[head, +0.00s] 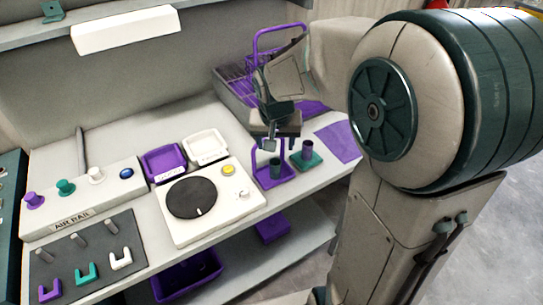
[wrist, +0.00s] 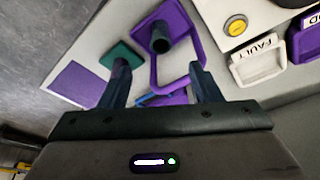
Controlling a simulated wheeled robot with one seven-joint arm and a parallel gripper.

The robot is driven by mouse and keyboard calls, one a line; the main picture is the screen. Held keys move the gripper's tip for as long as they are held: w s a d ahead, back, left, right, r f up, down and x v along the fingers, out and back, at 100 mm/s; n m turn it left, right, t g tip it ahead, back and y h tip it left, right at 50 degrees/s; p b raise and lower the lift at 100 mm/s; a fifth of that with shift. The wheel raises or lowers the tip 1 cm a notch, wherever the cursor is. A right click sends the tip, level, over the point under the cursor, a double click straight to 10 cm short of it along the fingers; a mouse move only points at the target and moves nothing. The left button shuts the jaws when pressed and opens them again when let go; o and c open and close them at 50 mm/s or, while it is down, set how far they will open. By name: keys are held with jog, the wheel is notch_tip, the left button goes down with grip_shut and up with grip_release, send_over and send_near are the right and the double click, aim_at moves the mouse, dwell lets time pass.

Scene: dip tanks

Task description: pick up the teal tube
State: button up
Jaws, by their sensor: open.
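The teal tube (head: 275,169) stands upright on a purple base with a looped handle (head: 256,160) in the head view. In the wrist view the teal tube (wrist: 161,38) shows its dark open top, ahead of my fingers. My gripper (head: 278,142) is above and slightly behind the tube, with its fingers apart. In the wrist view my gripper (wrist: 157,76) is open and empty, and the tube lies beyond the gap between the fingertips. The left finger partly hides the neighbouring teal base.
A purple tube (head: 307,149) on a teal base (head: 316,161) stands close on the right. A purple mat (head: 342,141) lies beyond it. A white unit with a dark disc (head: 192,198) and yellow button is left. A purple rack (head: 232,88) stands behind.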

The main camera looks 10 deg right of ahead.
aim_at(275, 169)
jog(key=x, duration=1.2)
jog(key=shift+f+p, duration=0.3)
jog(key=shift+f, duration=0.05)
jog(key=shift+w, duration=0.1)
jog(key=c, duration=1.1)
